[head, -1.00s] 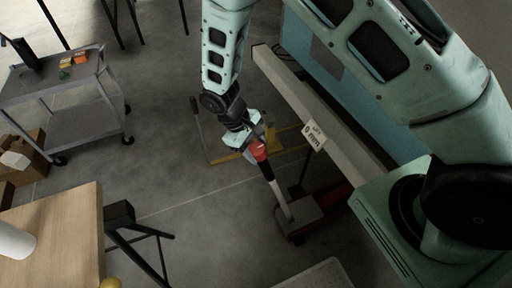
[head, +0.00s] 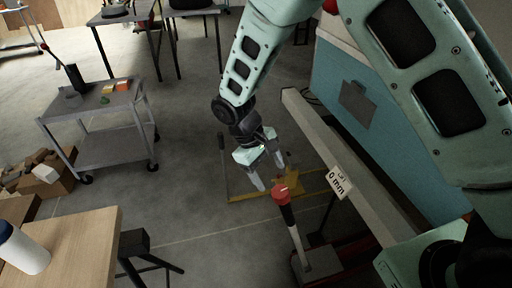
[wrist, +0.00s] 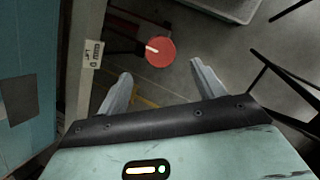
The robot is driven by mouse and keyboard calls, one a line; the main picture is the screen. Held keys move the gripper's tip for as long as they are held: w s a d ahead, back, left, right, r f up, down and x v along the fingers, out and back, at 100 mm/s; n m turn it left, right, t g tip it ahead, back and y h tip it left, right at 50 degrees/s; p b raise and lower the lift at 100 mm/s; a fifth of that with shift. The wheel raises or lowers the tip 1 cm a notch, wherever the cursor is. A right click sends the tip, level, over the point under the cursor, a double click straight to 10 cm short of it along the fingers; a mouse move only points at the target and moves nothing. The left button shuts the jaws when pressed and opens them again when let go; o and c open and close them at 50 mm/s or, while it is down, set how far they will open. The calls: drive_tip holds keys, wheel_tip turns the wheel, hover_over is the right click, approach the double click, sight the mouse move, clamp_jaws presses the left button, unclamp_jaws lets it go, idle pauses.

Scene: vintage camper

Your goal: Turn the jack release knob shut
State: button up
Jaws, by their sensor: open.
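The red knob (head: 281,191) sits at the top of the jack's handle (head: 297,238), a dark and light grey shaft that rises at a tilt from the jack's base (head: 316,262). The knob does not appear to be between the fingers. Part of the jack's base is cut off by the lower picture edge.
A long pale beam (head: 335,155) with a label reading "LIFT 0 mm" (head: 340,182) runs beside the blue camper wall (head: 360,120). A wooden table (head: 75,245) stands at lower left, a grey cart (head: 110,150) behind it. Yellow bars (head: 262,192) lie on the floor.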

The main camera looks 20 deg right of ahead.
drive_tip(key=v, duration=0.9)
drive_tip(key=shift+r+b, duration=0.2)
drive_tip(key=shift+b, duration=0.15)
drive_tip(key=shift+a, duration=0.1)
